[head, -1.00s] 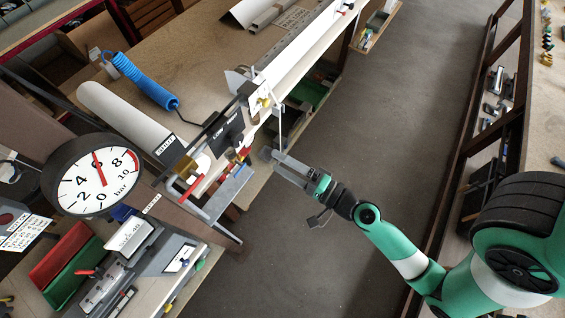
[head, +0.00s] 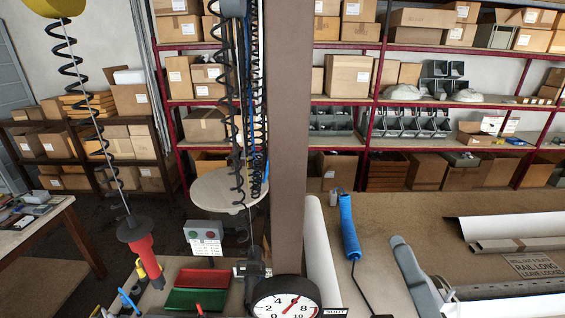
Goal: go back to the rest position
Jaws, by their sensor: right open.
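My left gripper is not in view.
A round pressure gauge (head: 286,304) stands at bottom centre beside a brown column (head: 291,130). A blue coiled hose (head: 349,226) and a white roll (head: 320,255) lie right of it. Shelves with boxes (head: 347,80) fill the back. A red tool (head: 142,256) hangs at left.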

